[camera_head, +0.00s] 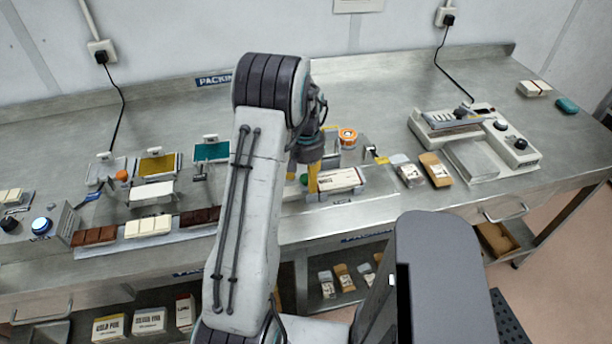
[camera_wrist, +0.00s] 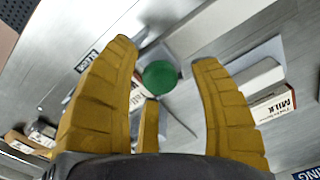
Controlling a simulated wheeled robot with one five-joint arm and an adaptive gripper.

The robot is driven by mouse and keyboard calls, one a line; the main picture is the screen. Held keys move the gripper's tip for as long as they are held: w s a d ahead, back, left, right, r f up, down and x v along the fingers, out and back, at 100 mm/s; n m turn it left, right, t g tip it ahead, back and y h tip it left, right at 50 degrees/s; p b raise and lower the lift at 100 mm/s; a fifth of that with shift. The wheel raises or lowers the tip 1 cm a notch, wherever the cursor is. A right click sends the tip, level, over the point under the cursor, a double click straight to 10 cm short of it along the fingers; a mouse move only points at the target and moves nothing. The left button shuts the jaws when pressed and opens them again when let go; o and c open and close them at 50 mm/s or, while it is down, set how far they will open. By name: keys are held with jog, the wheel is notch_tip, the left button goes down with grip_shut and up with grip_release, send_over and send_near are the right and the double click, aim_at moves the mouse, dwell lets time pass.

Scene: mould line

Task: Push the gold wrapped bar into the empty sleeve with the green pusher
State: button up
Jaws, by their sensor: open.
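My gripper (camera_head: 314,182) is over the middle of the bench, fingers pointing down. In the wrist view its yellow fingers (camera_wrist: 166,60) are apart, with a round green knob (camera_wrist: 160,77), the top of the green pusher, showing between them. No grip on the knob is visible.
Chocolate bars (camera_head: 148,227) and foil sheets (camera_head: 157,164) lie at left. An orange-topped roll (camera_head: 348,136) stands behind my gripper. Two packed bars (camera_head: 435,170) lie at right, beside a sealing machine (camera_head: 485,142). The bench's back right is mostly clear.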

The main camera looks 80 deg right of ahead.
grip_shut()
dwell(0.5)
